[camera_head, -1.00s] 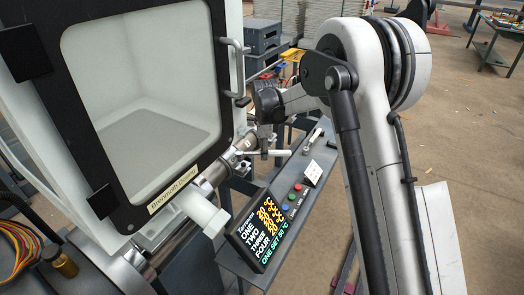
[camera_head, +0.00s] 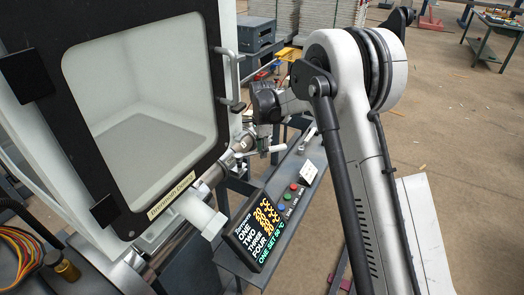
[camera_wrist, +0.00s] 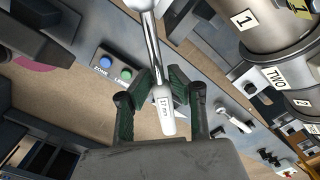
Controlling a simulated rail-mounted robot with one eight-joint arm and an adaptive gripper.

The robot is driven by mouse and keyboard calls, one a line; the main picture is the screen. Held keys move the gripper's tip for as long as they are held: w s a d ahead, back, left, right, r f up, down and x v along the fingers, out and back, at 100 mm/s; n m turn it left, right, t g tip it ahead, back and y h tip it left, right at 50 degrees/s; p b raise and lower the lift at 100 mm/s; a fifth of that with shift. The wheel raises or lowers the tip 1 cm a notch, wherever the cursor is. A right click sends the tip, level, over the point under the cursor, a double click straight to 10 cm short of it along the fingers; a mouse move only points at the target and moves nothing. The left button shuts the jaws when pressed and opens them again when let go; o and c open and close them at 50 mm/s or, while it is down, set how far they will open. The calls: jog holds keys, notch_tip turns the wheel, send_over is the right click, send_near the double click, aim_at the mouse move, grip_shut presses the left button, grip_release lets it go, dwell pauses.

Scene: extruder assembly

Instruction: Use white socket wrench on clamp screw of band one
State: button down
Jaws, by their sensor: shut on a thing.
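My gripper (camera_wrist: 161,82) is shut on the white socket wrench (camera_wrist: 166,117), with its green-padded fingers on either side of the handle. The metal shank runs up to a rounded head (camera_wrist: 140,4) cut off by the top edge of the wrist view. In the head view my gripper (camera_head: 266,128) is beside the extruder barrel (camera_head: 240,143), and the white wrench (camera_head: 262,151) shows below it. In the wrist view band one (camera_wrist: 262,22), labelled 1, is at upper right, right of the wrench head and apart from it. I cannot make out its clamp screw.
Another white-handled wrench (camera_wrist: 234,119) lies on the grey shelf. The control box (camera_head: 258,228) with a lit display, the buttons (camera_wrist: 115,68) and the cabinet (camera_head: 140,110) are close by. Open floor lies to the right.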

jog(key=shift+f+b, duration=0.8)
jog(key=shift+f, duration=0.25)
jog(key=s+m+b, duration=0.2)
jog(key=s+m, duration=0.1)
jog(key=m, duration=0.1)
jog(key=shift+s+m+b, duration=0.3)
jog(key=shift+s+m, duration=0.05)
jog(key=shift+m, duration=0.05)
jog(key=shift+w+d+r, duration=0.1)
dwell(0.6)
jog(key=shift+r, duration=1.05)
dwell(1.3)
jog(key=shift+r+p, duration=0.95)
jog(key=shift+r, duration=1.55)
